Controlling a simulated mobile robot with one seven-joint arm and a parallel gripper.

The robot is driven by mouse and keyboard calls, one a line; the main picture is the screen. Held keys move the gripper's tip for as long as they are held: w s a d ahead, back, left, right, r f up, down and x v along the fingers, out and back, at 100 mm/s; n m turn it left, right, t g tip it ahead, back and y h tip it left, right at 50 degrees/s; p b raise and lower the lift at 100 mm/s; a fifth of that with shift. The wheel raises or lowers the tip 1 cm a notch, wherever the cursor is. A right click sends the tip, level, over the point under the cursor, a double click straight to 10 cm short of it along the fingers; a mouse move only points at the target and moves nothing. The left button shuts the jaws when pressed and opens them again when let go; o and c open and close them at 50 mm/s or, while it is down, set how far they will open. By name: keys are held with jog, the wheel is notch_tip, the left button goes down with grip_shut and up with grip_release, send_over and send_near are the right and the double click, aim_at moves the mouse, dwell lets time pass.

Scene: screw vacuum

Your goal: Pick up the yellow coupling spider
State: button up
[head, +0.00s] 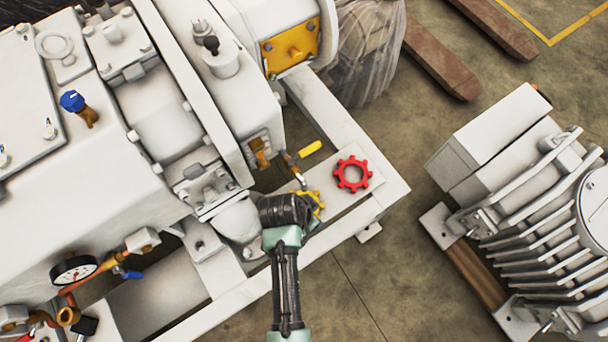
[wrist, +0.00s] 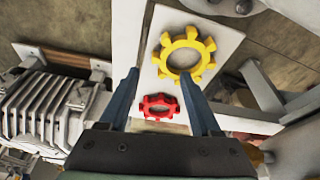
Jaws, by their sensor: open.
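The yellow coupling spider (wrist: 165,55) is a toothed ring lying on a pale flat plate (wrist: 222,42). In the head view only a bit of the yellow spider (head: 319,205) shows beside my gripper (head: 306,206), which hides the rest. In the wrist view my gripper (wrist: 159,73) is open, with nothing between its fingers held. The yellow spider appears past the fingertips, up and right of their middle, with the right fingertip overlapping its lower edge. I cannot tell the height of the fingertips above the plate.
A red toothed ring (head: 340,174) lies on the same plate; it also shows between the fingers in the wrist view (wrist: 148,106). A yellow-handled valve (head: 310,149) stands close by on the pump. The pale frame (head: 345,130) borders this spot. A finned motor (head: 540,230) stands right.

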jog(key=b+x, duration=0.2)
jog(key=x, duration=0.4)
jog(key=shift+s, duration=0.1)
grip_shut()
